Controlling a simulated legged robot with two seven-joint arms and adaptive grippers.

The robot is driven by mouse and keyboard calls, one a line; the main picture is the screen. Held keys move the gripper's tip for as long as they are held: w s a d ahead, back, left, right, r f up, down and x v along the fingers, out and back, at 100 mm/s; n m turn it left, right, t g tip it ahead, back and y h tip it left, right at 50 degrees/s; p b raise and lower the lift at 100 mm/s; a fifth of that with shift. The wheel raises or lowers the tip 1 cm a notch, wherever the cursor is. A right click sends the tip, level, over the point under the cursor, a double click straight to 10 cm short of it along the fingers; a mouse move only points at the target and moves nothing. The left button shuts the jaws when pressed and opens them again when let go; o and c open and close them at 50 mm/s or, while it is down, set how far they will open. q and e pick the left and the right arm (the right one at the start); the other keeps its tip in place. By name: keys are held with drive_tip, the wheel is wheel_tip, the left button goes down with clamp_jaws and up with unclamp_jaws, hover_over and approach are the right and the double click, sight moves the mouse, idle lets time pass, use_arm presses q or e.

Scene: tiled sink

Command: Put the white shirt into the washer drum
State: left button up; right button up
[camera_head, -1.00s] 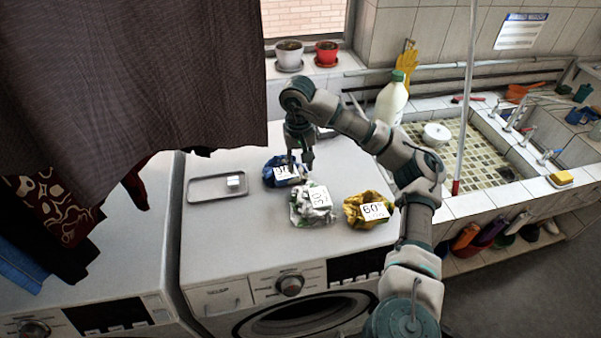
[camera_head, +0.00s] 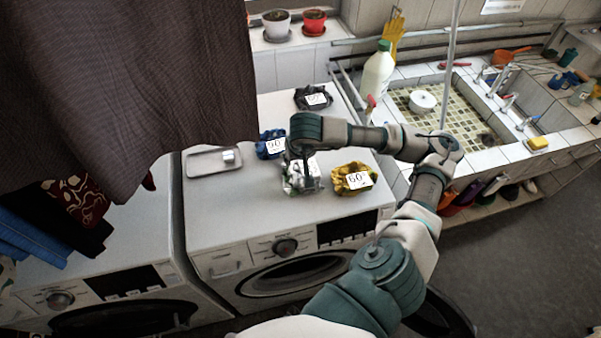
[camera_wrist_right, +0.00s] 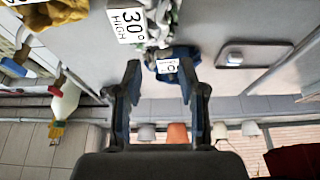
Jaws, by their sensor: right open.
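The white shirt (camera_head: 291,186) is a crumpled white-grey bundle on top of the right washer, between a blue and a yellow bundle. In the wrist view the shirt (camera_wrist_right: 164,18) is at the top edge with a "30° HIGH" tag. My right gripper (camera_head: 306,172) points down over the shirt and partly hides it. In the wrist view my right gripper (camera_wrist_right: 160,78) has its fingers spread, with nothing between them. The washer drum opening (camera_head: 290,276) is on the machine's front; its inside is dark. My left gripper is not in view.
Blue (camera_head: 270,144), yellow (camera_head: 340,183) and black (camera_head: 313,98) tagged bundles lie on the washer top near a grey tray (camera_head: 200,170). A dark round edge, perhaps the open door (camera_head: 455,312), shows at lower right. Hanging dark cloth (camera_head: 120,80) covers the upper left.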

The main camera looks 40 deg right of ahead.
hover_over(292, 167)
drive_tip(key=s, duration=0.3)
drive_tip(key=f, duration=0.5)
drive_tip(key=shift+w+a+f+p, duration=0.15)
drive_tip(key=shift+w+a+p, duration=0.1)
drive_tip(key=shift+a+p, duration=0.15)
drive_tip(key=p+x, duration=0.1)
drive_tip(key=x, duration=0.1)
drive_tip(key=p+x, duration=0.1)
drive_tip(key=x, duration=0.2)
drive_tip(key=shift+w+a, duration=0.2)
drive_tip(key=shift+w, duration=0.1)
drive_tip(key=shift+w+d+f, duration=0.1)
drive_tip(key=shift+f, duration=0.05)
clamp_jaws()
